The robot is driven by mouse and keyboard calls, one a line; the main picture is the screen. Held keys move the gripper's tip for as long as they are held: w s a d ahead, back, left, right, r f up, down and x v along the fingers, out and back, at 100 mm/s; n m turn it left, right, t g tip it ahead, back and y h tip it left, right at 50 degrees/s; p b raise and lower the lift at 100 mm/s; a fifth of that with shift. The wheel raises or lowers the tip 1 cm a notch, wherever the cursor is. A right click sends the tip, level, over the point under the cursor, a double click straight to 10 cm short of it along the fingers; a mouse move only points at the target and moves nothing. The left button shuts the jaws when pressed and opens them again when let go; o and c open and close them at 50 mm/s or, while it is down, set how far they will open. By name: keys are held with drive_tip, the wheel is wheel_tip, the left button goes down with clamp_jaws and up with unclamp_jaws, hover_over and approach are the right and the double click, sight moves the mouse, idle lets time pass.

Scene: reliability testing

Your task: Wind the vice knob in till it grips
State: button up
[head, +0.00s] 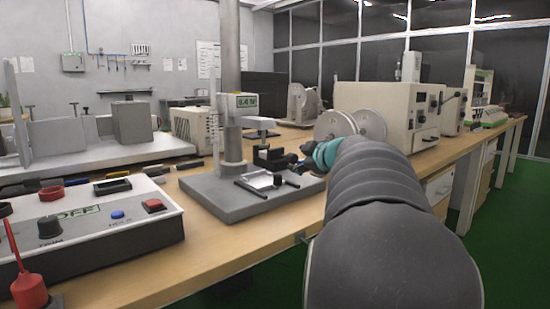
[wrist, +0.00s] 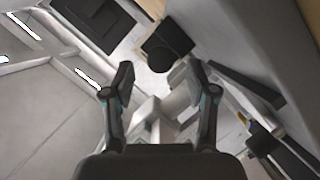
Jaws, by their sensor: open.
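The small vice (head: 262,181) sits on the grey base plate of a test stand, with dark bars sticking out from it. My arm comes in from the right in the head view, and my gripper (head: 292,164) is small and dark beside the stand, at the vice's upper right. In the wrist view my gripper (wrist: 158,81) is open, its two fingers apart with nothing held between them. A black round-ended part (wrist: 163,56) lies just beyond the fingertips. I cannot tell surely whether it is the vice knob. The knob is not clear in the head view.
The stand's column (head: 231,85) rises behind the vice. A control box (head: 90,225) with a red and a blue button is at front left. A cream instrument (head: 390,108) and white reels (head: 336,124) stand behind my arm. The wooden bench (head: 235,250) is bare in front of the stand.

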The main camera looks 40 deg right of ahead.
sight(295, 159)
drive_tip(key=shift+p+x, duration=0.3)
drive_tip(key=shift+x, duration=1.95)
clamp_jaws()
